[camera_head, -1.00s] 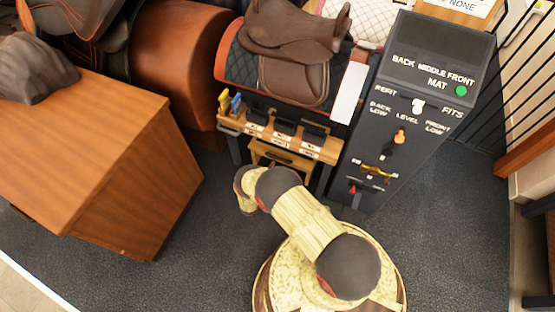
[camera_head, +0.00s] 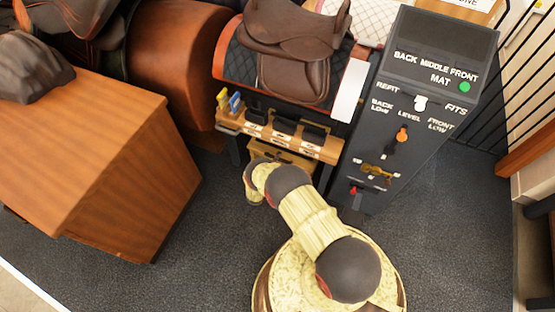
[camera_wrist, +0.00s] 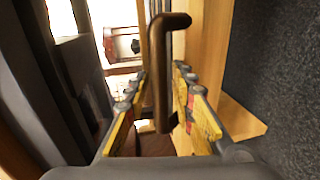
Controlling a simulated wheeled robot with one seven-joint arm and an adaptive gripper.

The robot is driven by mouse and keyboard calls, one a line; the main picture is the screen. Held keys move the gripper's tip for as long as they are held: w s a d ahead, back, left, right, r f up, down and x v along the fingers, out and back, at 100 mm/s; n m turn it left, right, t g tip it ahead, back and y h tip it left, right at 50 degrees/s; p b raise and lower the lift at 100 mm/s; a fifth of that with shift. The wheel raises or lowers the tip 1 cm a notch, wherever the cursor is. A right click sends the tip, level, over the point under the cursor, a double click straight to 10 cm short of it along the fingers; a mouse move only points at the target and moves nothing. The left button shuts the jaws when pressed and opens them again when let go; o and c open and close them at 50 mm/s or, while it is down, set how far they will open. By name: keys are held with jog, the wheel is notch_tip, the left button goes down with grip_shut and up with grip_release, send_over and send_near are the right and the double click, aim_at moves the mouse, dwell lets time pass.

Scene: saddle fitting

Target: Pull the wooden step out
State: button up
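The wooden step (camera_head: 272,157) stands under the front of the wooden bench in the head view, partly covered by my arm. In the wrist view its pale wooden face (camera_wrist: 207,45) shows with a dark bar handle (camera_wrist: 158,95). My gripper (camera_wrist: 161,70) is open, with one yellow-and-grey finger on each side of the handle. The handle lies between the fingers, close to the right one; I cannot tell if they touch. In the head view my gripper is hidden behind my own arm.
The bench (camera_head: 327,152) carries dark blocks and small clips. A grey control panel (camera_head: 410,110) stands to the right, a wooden cabinet (camera_head: 130,190) to the left. A brown saddle (camera_head: 295,50) sits behind. Dark floor (camera_head: 225,235) in front is clear.

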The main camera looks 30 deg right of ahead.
grip_shut()
dwell(0.6)
